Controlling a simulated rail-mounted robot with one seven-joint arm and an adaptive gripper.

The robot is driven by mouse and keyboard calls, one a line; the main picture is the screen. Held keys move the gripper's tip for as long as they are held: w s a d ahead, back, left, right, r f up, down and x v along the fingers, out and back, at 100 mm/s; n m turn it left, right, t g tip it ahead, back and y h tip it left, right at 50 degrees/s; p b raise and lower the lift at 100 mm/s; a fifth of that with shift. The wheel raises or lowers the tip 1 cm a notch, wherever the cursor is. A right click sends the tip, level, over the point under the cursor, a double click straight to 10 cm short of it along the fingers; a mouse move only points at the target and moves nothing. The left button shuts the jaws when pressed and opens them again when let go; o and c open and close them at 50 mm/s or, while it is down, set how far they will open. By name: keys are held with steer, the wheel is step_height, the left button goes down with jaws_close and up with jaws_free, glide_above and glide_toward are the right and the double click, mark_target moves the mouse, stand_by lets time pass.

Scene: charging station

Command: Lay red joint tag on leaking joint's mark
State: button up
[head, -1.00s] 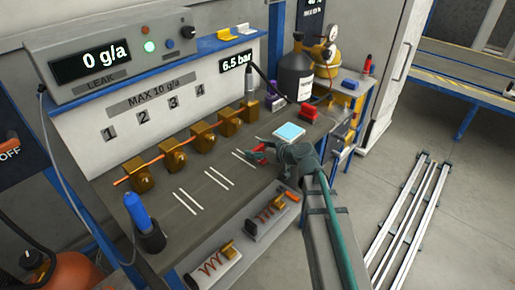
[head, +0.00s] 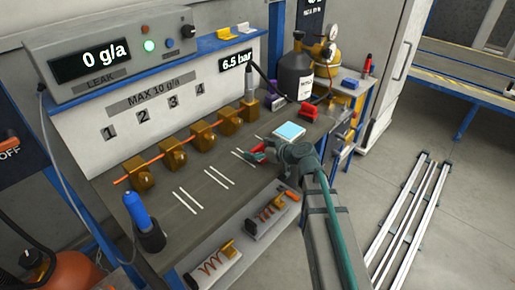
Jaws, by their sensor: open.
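My gripper (head: 262,151) is open, low over the bench's front right, beside the rightmost pair of white mark lines (head: 240,158). A small red piece (head: 257,156) shows at its fingertips. I cannot tell whether it is the joint tag or touches the bench. Other pairs of white lines, the middle marks (head: 219,178) and the left marks (head: 187,201), lie bare on the dark bench top. Several brass joints (head: 172,154) stand in a row on a copper pipe behind the marks, below panel numbers 1 to 4. My gripper partly hides the rightmost marks.
The leak display (head: 90,62) reads 0 g/a, with a green lamp lit. A light-blue pad (head: 289,131) and a red block (head: 308,111) lie behind my gripper. Trays with springs (head: 212,262) sit below the front edge.

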steer(key=shift+o, duration=0.4)
steer(key=b+v, duration=0.2)
steer(key=v, duration=1)
steer(key=shift+r, duration=0.1)
